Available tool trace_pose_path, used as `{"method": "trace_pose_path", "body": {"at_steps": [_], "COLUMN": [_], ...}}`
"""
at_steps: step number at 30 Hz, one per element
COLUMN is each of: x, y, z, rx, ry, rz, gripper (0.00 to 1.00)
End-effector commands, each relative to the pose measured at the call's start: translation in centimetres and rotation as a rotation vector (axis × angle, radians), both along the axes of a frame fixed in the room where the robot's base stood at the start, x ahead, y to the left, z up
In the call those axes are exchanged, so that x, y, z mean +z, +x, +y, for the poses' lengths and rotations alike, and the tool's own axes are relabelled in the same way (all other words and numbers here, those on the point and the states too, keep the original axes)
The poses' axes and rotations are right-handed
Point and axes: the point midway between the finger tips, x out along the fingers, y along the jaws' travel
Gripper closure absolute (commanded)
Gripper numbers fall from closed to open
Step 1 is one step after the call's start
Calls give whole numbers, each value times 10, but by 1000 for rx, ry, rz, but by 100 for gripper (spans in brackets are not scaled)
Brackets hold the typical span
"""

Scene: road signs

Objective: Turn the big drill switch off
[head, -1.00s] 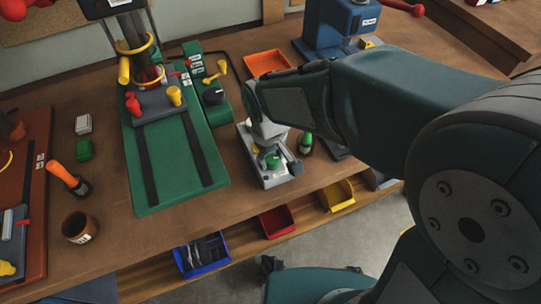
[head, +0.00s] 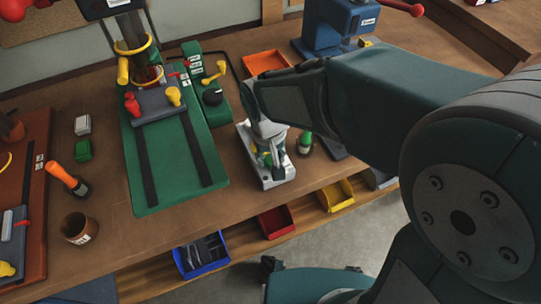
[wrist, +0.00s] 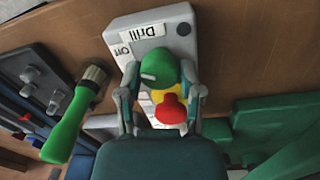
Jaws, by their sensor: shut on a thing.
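The big drill switch is a light grey box on the bench, in the middle of the head view (head: 282,177). In the wrist view the box (wrist: 180,22) carries upside-down labels reading "Drill" and "Off". Its green handle (wrist: 162,71) has yellow and red parts behind it, nearer my palm. My gripper (wrist: 160,76) has one finger on each side of the green handle and is shut on it. In the head view my gripper (head: 273,155) is over the box and hides part of the switch.
A green-handled brush (wrist: 72,118) stands close beside the box. A green drill base (head: 165,195) is left of it. An orange bin (head: 265,62) is behind. Red (head: 276,222) and yellow (head: 336,196) bins hang at the front edge.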

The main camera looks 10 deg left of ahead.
Motion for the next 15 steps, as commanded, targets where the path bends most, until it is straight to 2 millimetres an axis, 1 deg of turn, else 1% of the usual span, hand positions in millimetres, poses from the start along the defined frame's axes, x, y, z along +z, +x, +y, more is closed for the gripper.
{"method": "trace_pose_path", "body": {"at_steps": [4, 5, 6, 7, 15], "x": [-2, -2, -2, -2, 0], "y": [-2, -2, -2, -2, -1], "z": [-1, -1, 0, 0, 0], "rx": [0, 0, 0, 0, 0], "ry": [-3, -3, -3, -3, 0], "rz": [8, 8, 7, 7, 2], "gripper": [100, 39, 21, 18, 18]}}
